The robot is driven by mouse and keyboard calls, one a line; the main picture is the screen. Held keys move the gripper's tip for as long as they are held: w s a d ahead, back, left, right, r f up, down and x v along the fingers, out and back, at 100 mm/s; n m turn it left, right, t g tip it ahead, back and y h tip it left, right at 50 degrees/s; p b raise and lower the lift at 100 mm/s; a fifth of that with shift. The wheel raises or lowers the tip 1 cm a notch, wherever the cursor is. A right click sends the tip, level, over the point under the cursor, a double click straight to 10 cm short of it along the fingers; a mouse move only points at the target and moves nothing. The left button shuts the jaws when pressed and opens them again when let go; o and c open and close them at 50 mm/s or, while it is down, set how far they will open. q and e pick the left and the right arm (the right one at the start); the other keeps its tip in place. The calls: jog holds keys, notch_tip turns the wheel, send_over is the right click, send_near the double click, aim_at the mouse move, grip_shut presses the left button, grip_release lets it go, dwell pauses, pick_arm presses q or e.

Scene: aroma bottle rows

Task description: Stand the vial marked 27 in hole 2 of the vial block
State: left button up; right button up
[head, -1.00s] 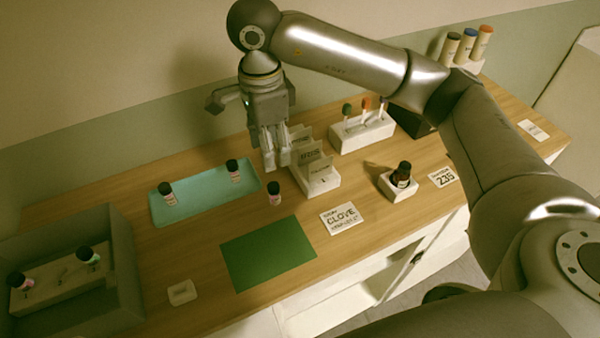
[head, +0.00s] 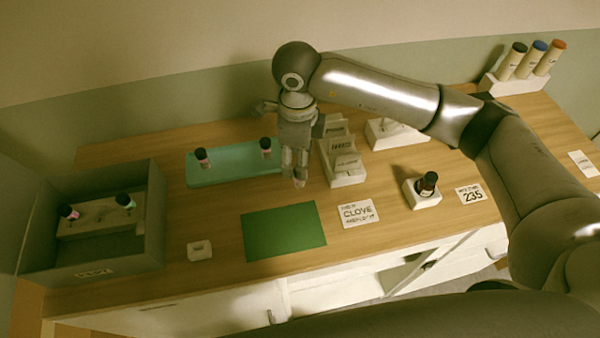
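Two dark-capped vials stand on the teal tray (head: 228,176): a left vial (head: 202,158) and a right vial (head: 266,148). Their numbers are too small to read. A pale block (head: 97,217) with holes sits inside the grey bin (head: 152,235) at far left. My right gripper (head: 295,170) points down just right of the tray. A small pinkish vial (head: 299,183) shows at its fingertips, its cap hidden; whether the fingers grip it is unclear. My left gripper is out of view.
A white card rack (head: 347,175) stands close right of the gripper. A green mat (head: 284,232), a CLOVE card (head: 358,213) and a small white holder (head: 200,250) lie nearer the front. A dark bottle (head: 427,184) stands further right.

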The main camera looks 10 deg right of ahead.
jog(key=f, duration=0.1)
jog(key=f+p, duration=0.2)
jog(key=shift+s+d+f, duration=0.1)
jog(key=shift+s+d, duration=0.05)
jog(key=shift+s, duration=0.1)
jog(key=shift+f, duration=0.6)
jog(key=c, duration=1)
jog(key=shift+r, duration=0.15)
